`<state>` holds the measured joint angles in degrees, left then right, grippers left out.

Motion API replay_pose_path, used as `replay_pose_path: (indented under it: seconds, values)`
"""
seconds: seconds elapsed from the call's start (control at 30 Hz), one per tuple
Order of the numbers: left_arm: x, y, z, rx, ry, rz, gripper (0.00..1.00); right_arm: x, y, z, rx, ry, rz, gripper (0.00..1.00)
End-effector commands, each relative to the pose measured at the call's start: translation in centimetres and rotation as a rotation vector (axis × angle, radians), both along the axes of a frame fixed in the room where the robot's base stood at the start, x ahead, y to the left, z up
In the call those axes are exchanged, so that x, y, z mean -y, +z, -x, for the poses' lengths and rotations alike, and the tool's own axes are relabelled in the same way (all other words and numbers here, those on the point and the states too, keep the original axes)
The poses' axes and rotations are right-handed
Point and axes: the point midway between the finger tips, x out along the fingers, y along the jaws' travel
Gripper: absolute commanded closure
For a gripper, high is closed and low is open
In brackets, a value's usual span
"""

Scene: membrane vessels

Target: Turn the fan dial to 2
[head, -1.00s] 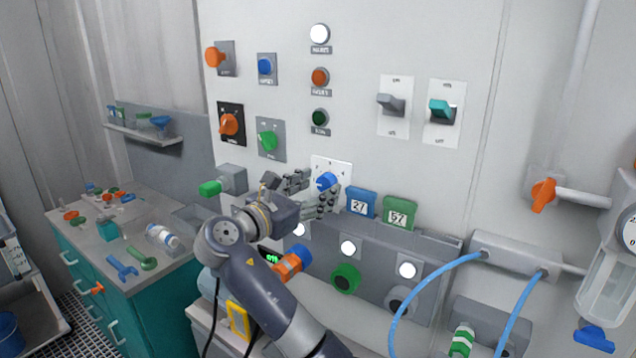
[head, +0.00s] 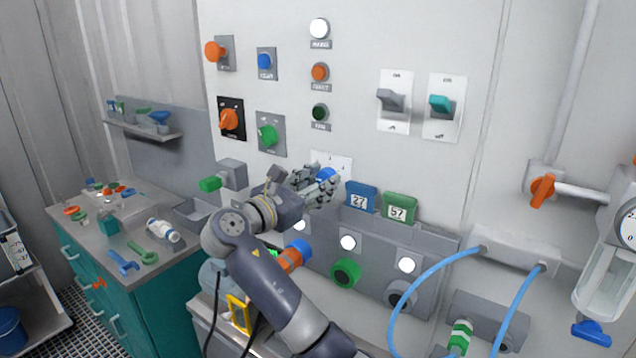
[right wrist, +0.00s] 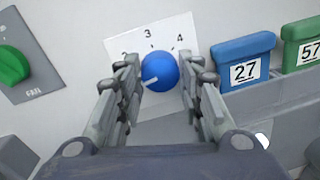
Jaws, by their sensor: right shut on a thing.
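In the head view the dial (head: 327,174) is partly hidden by my right gripper (head: 316,184). My right gripper's fingers (right wrist: 160,82) stand on either side of the dial and are shut on it. A green knob (right wrist: 12,65) on a grey plate labelled FAN is left of the dial; it also shows in the head view (head: 267,136). My left gripper is out of view.
Blue tag 27 (head: 361,196) and green tag 57 (head: 399,207) stand just right of the dial. A grey box with a green knob (head: 210,184) juts out on the left. A sloped panel with buttons (head: 375,262) lies below. Blue hoses (head: 420,285) loop at the lower right.

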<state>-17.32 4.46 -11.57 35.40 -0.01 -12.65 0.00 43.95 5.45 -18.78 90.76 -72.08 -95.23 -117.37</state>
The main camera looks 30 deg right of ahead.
Motion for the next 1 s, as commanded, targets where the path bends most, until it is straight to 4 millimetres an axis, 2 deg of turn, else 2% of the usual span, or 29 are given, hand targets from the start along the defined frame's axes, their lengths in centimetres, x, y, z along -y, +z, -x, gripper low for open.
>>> replay_pose_path:
  seconds: [0.43, 1.0]
  values:
    - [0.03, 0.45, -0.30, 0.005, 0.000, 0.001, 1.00, -0.04, 0.14, 0.03, 0.285, 0.002, -0.119, 0.90]
    - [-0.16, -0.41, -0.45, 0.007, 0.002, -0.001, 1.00, 0.05, 0.15, 0.12, 0.686, 0.000, -0.283, 0.90]
